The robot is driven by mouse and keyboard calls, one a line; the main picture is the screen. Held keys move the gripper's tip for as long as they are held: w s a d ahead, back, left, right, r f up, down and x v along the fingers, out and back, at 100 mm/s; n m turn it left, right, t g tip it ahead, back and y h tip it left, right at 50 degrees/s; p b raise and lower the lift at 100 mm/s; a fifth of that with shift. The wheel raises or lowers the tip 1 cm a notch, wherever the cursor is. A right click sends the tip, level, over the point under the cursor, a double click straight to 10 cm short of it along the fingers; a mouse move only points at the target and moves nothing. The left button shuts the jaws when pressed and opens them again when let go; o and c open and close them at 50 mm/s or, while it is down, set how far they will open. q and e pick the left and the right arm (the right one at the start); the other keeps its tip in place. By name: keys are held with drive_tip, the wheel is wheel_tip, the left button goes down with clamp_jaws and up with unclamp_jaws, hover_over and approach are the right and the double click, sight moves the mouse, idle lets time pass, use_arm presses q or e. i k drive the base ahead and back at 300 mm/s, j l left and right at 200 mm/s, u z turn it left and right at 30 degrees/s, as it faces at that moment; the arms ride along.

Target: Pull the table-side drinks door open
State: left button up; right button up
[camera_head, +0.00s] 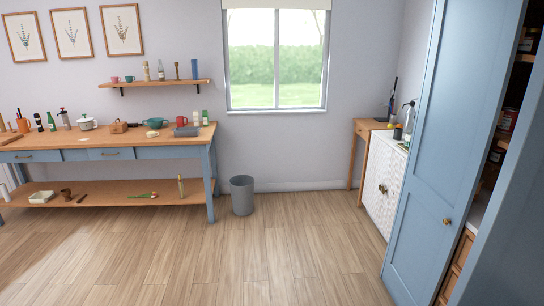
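A low white cabinet (379,209) with a bottle and other things on top stands at the right, beside a small wooden side table (361,127); it looks like the drinks cabinet. Its front faces left and looks shut. Dark round knobs (382,189) sit close together near the middle of the front. The door nearer the side table is the far one, but the seam between the doors is hard to make out. The blue door partly hides the cabinet's near end. Neither of my grippers is in view.
A tall blue door (438,150) with a brass knob (447,221) stands open at the right, beside shelves with jars. A grey bin (242,195) stands by the back wall. A long worktable (110,155) fills the left. The wooden floor (290,250) between is clear.

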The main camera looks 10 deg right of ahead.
sight(380, 154)
drive_tip(key=i+z, duration=0.1)
drive_tip(key=i, duration=0.75)
drive_tip(key=i+j, duration=0.15)
drive_tip(key=i, duration=0.75)
drive_tip(key=i+j+z, duration=0.15)
drive_tip(key=i, duration=0.7)
drive_tip(key=i+l+z, duration=0.2)
drive_tip(key=i, duration=0.35)
drive_tip(key=i+z, duration=0.25)
drive_tip(key=i, duration=0.3)
drive_tip(key=i+z, duration=0.2)
drive_tip(key=i, duration=0.35)
drive_tip(key=i+j+z, duration=0.1)
drive_tip(key=i+z, duration=0.15)
drive_tip(key=i, duration=0.3)
drive_tip(key=i+j+z, duration=0.2)
drive_tip(key=i, duration=0.35)
drive_tip(key=i+j+z, duration=0.1)
drive_tip(key=i, duration=0.95)
